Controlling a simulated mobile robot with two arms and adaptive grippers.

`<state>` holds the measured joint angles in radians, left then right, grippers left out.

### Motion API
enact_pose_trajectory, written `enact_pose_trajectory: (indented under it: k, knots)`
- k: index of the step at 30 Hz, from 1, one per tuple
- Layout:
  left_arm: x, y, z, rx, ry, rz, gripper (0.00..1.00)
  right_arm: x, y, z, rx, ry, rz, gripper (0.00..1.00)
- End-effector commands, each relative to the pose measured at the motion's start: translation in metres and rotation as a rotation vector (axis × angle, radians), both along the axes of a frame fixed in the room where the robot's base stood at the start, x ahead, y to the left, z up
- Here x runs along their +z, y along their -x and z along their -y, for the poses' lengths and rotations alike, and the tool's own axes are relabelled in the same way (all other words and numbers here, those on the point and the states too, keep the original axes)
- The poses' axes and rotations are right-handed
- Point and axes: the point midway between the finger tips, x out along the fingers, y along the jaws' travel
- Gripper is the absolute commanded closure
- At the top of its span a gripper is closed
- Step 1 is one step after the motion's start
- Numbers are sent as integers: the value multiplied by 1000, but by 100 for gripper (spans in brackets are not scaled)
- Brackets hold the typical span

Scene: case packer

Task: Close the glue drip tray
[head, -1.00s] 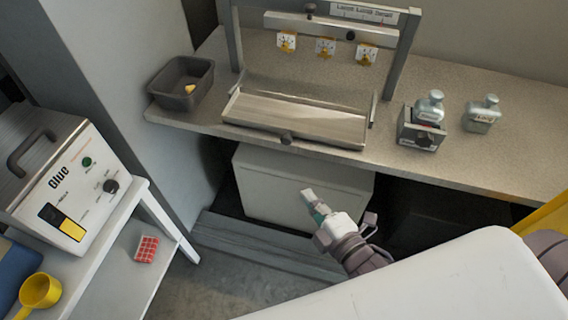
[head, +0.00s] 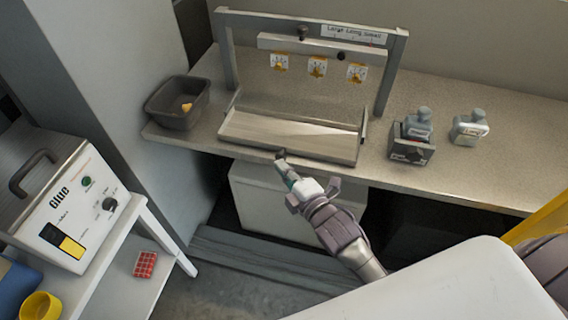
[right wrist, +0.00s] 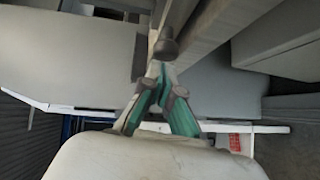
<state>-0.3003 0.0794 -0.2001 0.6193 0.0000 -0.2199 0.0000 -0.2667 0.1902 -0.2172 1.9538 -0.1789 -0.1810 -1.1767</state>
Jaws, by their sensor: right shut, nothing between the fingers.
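The glue drip tray (head: 290,135) is a shallow, light metal tray under the frame on the counter, its front side at the counter's front edge. A dark round knob (head: 281,154) sits at the middle of its front; it shows large in the right wrist view (right wrist: 165,47). My right gripper (head: 280,163) is shut and empty, its tips just in front of the knob. The green-padded fingers (right wrist: 161,78) meet just below the knob in the right wrist view; I cannot tell whether they touch it. My left gripper is not in view.
A dark bin (head: 178,103) stands left of the tray. A dark holder with a bottle (head: 411,143) and another bottle (head: 470,127) stand to the right. A glue machine (head: 68,205) is on the left cart. A pale box (head: 262,205) sits under the counter.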

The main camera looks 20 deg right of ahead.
Motion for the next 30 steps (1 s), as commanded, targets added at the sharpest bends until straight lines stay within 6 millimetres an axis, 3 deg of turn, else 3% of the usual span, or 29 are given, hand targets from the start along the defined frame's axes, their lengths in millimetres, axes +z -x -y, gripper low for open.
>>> enact_pose_trajectory:
  k: [13,22,30]
  knots:
    - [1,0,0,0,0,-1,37,-1,-6,4,0,-1,0,100]
    - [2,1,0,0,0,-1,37,-1,-42,28,0,2,1,100]
    - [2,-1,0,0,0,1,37,-1,-45,31,0,-2,0,100]
